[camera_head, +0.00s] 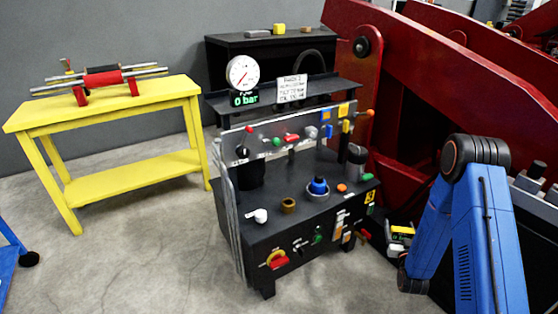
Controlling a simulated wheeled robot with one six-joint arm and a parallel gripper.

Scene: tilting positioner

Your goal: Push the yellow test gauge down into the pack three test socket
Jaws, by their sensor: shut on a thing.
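The pack three station is a black bench (315,235) in the middle of the camera_head view, with a yellow "3" label on its right side. Its top carries a brass ring-shaped fitting (288,205) and a blue round fitting (318,188). I cannot tell for sure which is the test socket. My blue arm bends down at the right. At its lower end, my gripper (399,246) is small, dark and partly hidden beside the bench. It appears shut on a small yellow-edged thing with a pale face (401,231), likely the yellow test gauge. The fingers are not clear.
A round dial (242,72) stands over a display reading 0 bar. A panel of levers and coloured knobs (290,138) rises behind the bench top. Large red machinery (450,60) fills the back right. A yellow table (120,105) stands left, with bare floor before it.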

